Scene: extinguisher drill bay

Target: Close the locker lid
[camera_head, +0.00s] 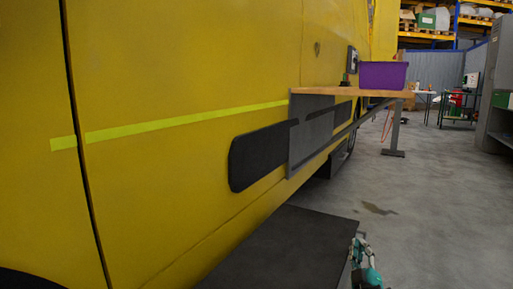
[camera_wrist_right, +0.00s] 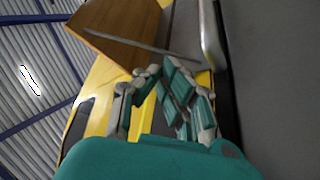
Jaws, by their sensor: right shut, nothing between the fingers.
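A dark grey flat panel or box top (camera_head: 285,245) lies at the bottom centre of the head view, beside the yellow vehicle. It may be the locker or its lid; I cannot tell how far the lid is open. My right gripper (camera_head: 362,252) shows at the panel's right edge, partly cut off by the frame. In the right wrist view my teal-and-grey right gripper (camera_wrist_right: 160,75) is shut and empty. A dark grey surface (camera_wrist_right: 275,80) fills the right side there; I cannot tell whether the fingers touch it. My left gripper is not in view.
The yellow vehicle side (camera_head: 170,80) fills the left. A wooden table (camera_head: 330,92) with a purple bin (camera_head: 382,75) stands against it farther back. Grey floor (camera_head: 430,190) is open to the right, with shelving (camera_head: 495,90) beyond.

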